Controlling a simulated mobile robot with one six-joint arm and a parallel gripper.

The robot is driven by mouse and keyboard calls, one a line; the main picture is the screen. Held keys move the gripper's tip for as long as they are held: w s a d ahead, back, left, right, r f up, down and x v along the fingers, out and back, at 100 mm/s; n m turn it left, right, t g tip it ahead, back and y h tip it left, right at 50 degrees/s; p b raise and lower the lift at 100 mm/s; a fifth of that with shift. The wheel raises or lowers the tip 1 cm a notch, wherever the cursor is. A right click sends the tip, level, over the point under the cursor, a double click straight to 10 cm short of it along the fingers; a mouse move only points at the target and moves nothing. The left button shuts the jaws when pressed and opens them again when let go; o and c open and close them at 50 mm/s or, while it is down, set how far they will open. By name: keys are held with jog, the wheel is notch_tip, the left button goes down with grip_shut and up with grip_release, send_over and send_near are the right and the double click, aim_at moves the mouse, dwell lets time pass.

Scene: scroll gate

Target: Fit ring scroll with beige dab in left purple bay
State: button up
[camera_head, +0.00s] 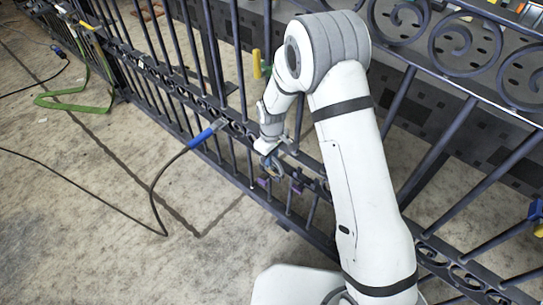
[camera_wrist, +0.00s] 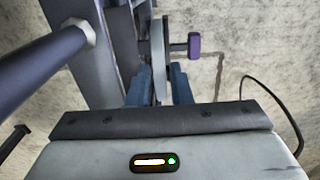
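My gripper (camera_head: 271,158) is low at the gate, just in front of its lower rail. In the wrist view its blue fingers (camera_wrist: 160,88) are shut on a grey, flat ring scroll (camera_wrist: 160,45), seen edge-on. The ring scroll also shows small in the head view (camera_head: 273,169). No beige dab can be made out on it. A purple block (camera_wrist: 193,46) on a short dark stem is just right of the ring scroll in the wrist view. In the head view purple marks (camera_head: 263,183) lie just below my gripper, on the gate's lower side. I cannot tell whether the ring scroll touches the gate.
The dark gate (camera_head: 232,130) runs diagonally, with bars close around my gripper. A blue-ended cable (camera_head: 203,136) meets its rail on the left. A yellow piece (camera_head: 257,64) is on a bar above. The concrete floor (camera_head: 90,200) at left is mostly clear.

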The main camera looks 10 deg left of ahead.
jog(key=o, duration=0.3)
jog(key=shift+o, duration=0.2)
notch_tip(320, 180, up, 8)
jog(key=shift+f+p, duration=0.1)
jog(key=shift+p, duration=0.8)
jog(key=shift+s, duration=0.1)
